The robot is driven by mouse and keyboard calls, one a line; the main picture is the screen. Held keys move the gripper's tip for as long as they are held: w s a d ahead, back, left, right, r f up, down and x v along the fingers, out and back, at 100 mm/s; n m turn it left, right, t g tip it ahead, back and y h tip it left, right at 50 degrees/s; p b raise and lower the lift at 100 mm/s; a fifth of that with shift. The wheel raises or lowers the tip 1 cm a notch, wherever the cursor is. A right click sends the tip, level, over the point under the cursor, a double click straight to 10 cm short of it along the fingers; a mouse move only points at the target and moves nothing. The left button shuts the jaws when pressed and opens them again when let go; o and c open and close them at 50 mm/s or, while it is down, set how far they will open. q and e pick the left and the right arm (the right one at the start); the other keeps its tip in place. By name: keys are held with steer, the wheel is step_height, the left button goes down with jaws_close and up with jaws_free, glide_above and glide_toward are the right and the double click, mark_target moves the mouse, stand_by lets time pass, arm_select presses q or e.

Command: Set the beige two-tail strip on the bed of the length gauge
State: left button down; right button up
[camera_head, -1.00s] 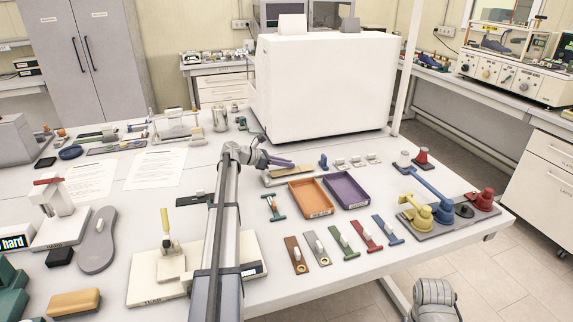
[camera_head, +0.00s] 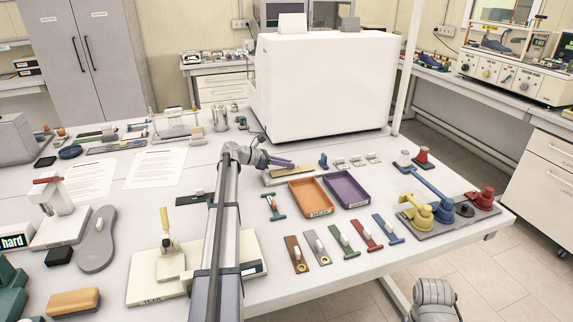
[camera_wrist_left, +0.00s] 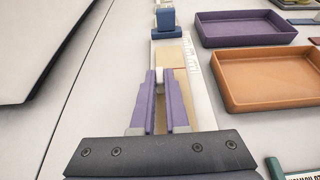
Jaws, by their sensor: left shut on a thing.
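The beige two-tail strip (camera_wrist_left: 171,55) lies along the pale bed of the length gauge (camera_wrist_left: 196,85) in the left wrist view. The gauge has ruler marks on its right edge and a blue block (camera_wrist_left: 166,30) at its far end. My left gripper (camera_wrist_left: 160,78), with purple fingers, is shut on the strip's white knob. In the head view my left gripper (camera_head: 291,165) is over the gauge (camera_head: 272,181), beside its blue block (camera_head: 323,161). The fingers hide part of the strip. I cannot tell whether the strip fully touches the bed. My right gripper's fingers are not in view.
An orange tray (camera_head: 310,211) and a purple tray (camera_head: 346,205) stand just right of the gauge. A big white machine (camera_head: 325,85) stands behind it. Several coloured strips with white knobs lie near the table's front edge. A tear tester (camera_head: 155,285) stands beside my left arm.

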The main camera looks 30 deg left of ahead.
arm_select(q)
steer(key=shift+s+d+f+b, duration=0.15)
steer(key=shift+d+b, duration=0.05)
steer(key=shift+b, duration=0.1)
stand_by(0.4)
steer(key=shift+w+a+r+p, duration=0.2)
steer(key=shift+a+p, duration=0.05)
steer(key=shift+p, duration=0.25)
steer(key=shift+r, duration=0.1)
stand_by(0.7)
steer(key=shift+f, duration=0.25)
stand_by(0.6)
